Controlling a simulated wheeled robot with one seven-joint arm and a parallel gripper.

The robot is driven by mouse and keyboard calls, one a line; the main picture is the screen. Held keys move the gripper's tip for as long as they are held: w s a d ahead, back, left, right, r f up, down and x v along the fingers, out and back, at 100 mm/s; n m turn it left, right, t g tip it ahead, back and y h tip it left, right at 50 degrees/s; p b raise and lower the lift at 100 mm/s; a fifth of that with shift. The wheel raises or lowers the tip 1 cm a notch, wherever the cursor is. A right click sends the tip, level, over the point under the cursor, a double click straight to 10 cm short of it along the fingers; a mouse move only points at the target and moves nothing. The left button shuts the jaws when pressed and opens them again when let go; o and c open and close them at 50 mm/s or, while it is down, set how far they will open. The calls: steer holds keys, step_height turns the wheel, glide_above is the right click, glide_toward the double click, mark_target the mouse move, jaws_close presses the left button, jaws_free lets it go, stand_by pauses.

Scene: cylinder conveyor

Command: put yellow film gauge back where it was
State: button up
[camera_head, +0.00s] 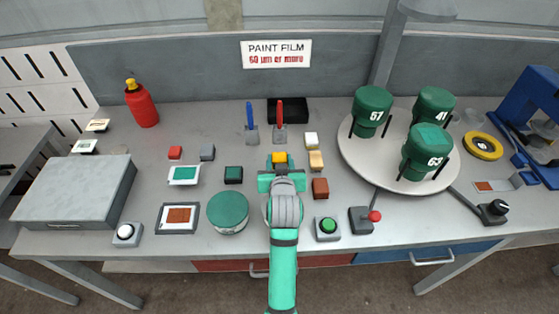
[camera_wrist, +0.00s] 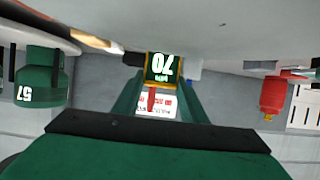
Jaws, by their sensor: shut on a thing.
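My gripper (camera_head: 281,174) is over the middle of the bench, shut on the yellow film gauge (camera_head: 280,157). In the wrist view the gauge (camera_wrist: 162,69) sits between my two fingers; its dark green display reads 70, upside down. Whether the gauge touches anything below it cannot be told. A white turntable (camera_head: 352,157) on the right carries three green cylinders marked 57 (camera_head: 372,110), 41 (camera_head: 434,103) and 63 (camera_head: 427,150). A sign (camera_head: 276,54) on the back wall reads PAINT FILM, 60 µm or more.
Small blocks stand near my gripper: a brown one (camera_head: 320,188), a tan one (camera_head: 316,160) and a dark green one (camera_head: 233,174). A round green tin (camera_head: 228,212) is left of my arm. A green button (camera_head: 327,228) and a red-knobbed lever (camera_head: 368,217) are at the front.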

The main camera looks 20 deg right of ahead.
steer(key=o, duration=1.2)
steer(key=shift+s+r, duration=0.1)
steer(key=shift+r, duration=0.05)
steer(key=v, duration=1.1)
steer(key=shift+s+a+r, duration=0.1)
steer(key=shift+s+r, duration=0.05)
steer(key=shift+s, duration=0.15)
